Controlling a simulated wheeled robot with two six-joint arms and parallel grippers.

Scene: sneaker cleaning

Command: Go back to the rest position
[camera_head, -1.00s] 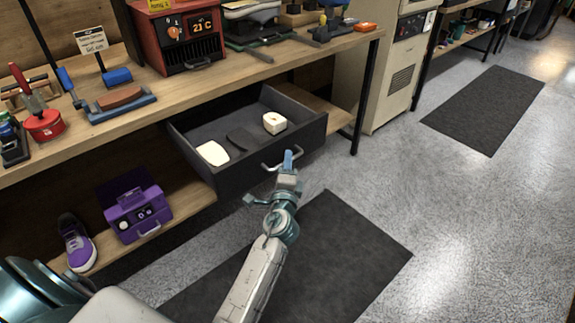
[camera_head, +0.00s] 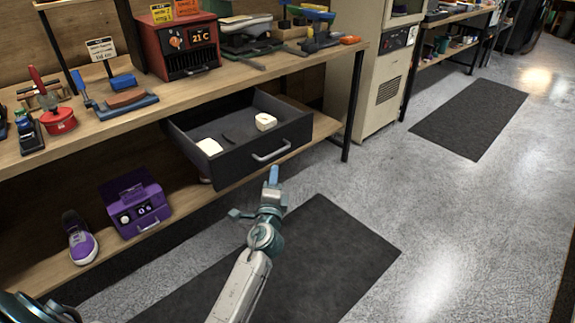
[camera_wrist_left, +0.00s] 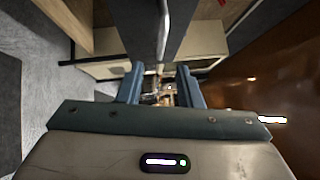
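My left gripper (camera_head: 255,195) is in front of and below the open dark drawer (camera_head: 240,171), clear of its handle (camera_head: 271,151). In the left wrist view the left gripper (camera_wrist_left: 161,72) has its two blue fingers spread apart with nothing held between them. The drawer's grey underside or front and its handle rise just beyond the fingers there. My right gripper is not in view.
Pale blocks (camera_head: 265,121) lie in the drawer. The workbench (camera_head: 120,122) holds a red heater box (camera_head: 178,45) and tools. A purple case (camera_head: 136,203) and purple sneaker (camera_head: 79,238) stand on the lower shelf. Floor to the right is clear.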

